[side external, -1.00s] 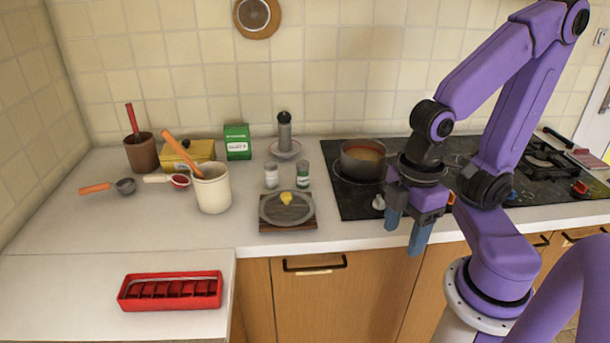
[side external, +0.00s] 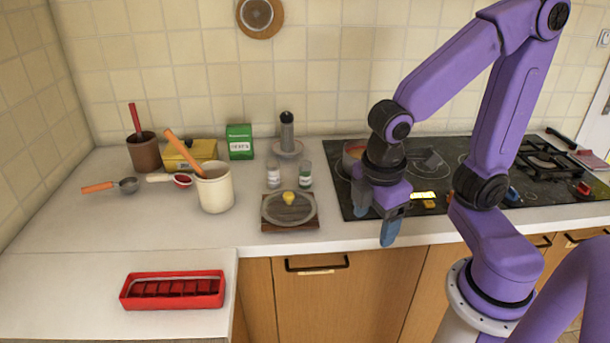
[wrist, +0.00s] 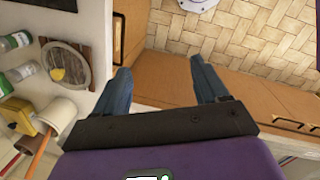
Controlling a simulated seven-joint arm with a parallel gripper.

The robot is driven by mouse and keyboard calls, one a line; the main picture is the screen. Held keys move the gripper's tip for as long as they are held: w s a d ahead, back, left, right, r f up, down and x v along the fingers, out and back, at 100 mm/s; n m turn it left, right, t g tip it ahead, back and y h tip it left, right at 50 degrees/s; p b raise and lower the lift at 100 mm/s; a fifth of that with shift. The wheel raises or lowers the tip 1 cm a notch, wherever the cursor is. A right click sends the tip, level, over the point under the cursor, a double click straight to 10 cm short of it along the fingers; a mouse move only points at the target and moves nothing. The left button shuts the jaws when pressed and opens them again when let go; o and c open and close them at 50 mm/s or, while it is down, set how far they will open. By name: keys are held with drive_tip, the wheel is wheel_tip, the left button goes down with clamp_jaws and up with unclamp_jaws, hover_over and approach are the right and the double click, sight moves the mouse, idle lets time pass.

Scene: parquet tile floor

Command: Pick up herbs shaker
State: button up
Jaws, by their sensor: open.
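Two small shakers stand side by side on the counter behind a grey plate. One has a green label (side external: 305,174) and the other a pale label (side external: 273,175). The lettering is too small to read, so I cannot tell for sure which holds herbs; the green one looks likelier. Two small bottles with green and white show at the left edge of the wrist view, one of them higher up (wrist: 14,42). My gripper (side external: 376,222) is open and empty, at the counter's front edge by the stove, right of the shakers and apart from them. Its fingers (wrist: 160,68) point down past the counter edge.
The plate with a yellow lemon-like piece (side external: 290,198) sits on a wooden board (side external: 272,225) before the shakers. A pepper mill (side external: 287,132) stands behind. A cream crock (side external: 215,190) is left. A pot (side external: 352,148) is partly hidden by my arm. The front left counter holds a red tray (side external: 172,303).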

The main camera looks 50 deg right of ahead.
drive_tip(key=w+f+n+h, duration=0.1)
drive_tip(key=w+h, duration=0.2)
drive_tip(key=w, duration=0.8)
drive_tip(key=n+h, duration=0.4)
drive_tip(key=h, duration=0.5)
approach(302, 170)
drive_tip(key=v, duration=0.4)
drive_tip(key=shift+s, duration=0.3)
drive_tip(key=shift+w+d+f+n, duration=0.25)
drive_tip(key=shift+d+n, duration=0.05)
drive_tip(key=shift+d, duration=0.25)
drive_tip(key=x, duration=1.1)
drive_tip(key=shift+w, duration=0.1)
drive_tip(key=shift+w+x, duration=0.2)
drive_tip(key=shift+x, duration=2.65)
drive_tip(key=shift+f, duration=0.1)
drive_tip(key=c, duration=1.1)
